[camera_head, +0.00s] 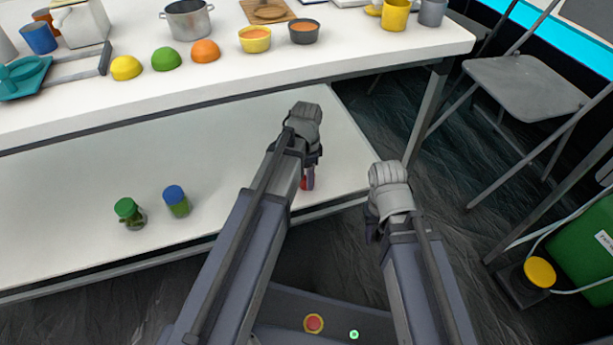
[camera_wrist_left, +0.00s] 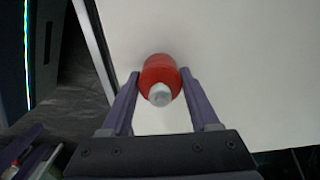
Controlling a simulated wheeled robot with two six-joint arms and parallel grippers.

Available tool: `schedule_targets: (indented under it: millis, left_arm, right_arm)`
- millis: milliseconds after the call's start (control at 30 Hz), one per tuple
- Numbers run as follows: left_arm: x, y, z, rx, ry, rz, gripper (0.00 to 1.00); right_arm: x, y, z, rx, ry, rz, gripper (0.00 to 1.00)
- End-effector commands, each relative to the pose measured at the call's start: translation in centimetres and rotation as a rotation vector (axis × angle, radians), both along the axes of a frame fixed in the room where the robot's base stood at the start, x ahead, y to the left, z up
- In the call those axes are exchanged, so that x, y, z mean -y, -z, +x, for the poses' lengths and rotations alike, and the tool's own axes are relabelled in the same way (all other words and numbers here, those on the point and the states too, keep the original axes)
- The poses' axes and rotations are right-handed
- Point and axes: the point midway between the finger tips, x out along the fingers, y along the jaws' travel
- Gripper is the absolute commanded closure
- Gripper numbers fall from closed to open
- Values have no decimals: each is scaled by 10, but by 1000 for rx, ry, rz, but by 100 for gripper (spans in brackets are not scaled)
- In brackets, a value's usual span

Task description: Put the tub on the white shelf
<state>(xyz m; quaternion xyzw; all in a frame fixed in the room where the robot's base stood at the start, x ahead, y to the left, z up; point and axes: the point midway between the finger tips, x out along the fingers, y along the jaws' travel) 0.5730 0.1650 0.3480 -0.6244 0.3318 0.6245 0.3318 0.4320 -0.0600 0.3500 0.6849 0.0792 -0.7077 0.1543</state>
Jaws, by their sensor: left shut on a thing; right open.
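The tub (camera_wrist_left: 159,74) is red with a whitish cap, and sits between the two fingers of my left gripper (camera_wrist_left: 160,80) in the left wrist view. My left gripper is shut on it. In the head view only a small red part of the tub (camera_head: 303,184) shows below my left wrist. The tub is over the right end of the white shelf (camera_head: 90,175), the lower board under the worktop. I cannot tell whether it touches the shelf. My right gripper (camera_head: 373,228) is open, to the right of the shelf, mostly hidden by its own arm.
A green-lidded jar (camera_head: 130,213) and a blue-lidded jar (camera_head: 176,201) stand on the shelf's left part. The worktop (camera_head: 330,55) above holds a pot, bowls and fruit. A table leg (camera_head: 427,115) stands right of the shelf, near a folding chair (camera_head: 525,88). The shelf's middle is clear.

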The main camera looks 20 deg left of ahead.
Motion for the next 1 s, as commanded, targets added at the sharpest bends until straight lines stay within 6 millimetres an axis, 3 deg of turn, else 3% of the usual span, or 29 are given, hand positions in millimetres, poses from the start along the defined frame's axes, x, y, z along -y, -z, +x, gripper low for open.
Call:
schedule_targets:
  millis: [100, 133, 367, 733, 1000]
  left_arm:
    - [0, 5, 0, 0, 0, 0, 76]
    - [0, 3, 0, 0, 0, 0, 35]
    - [0, 3, 0, 0, 0, 0, 9]
    - [0, 0, 0, 0, 0, 0, 8]
    - [0, -23, 0, 0, 0, 0, 8]
  right_arm:
    - [0, 5, 0, 0, 0, 0, 50]
    - [0, 3, 0, 0, 0, 0, 50]
    - [0, 3, 0, 0, 0, 0, 50]
    - [0, 0, 0, 0, 0, 0, 50]
    - [0, -23, 0, -1, 0, 0, 50]
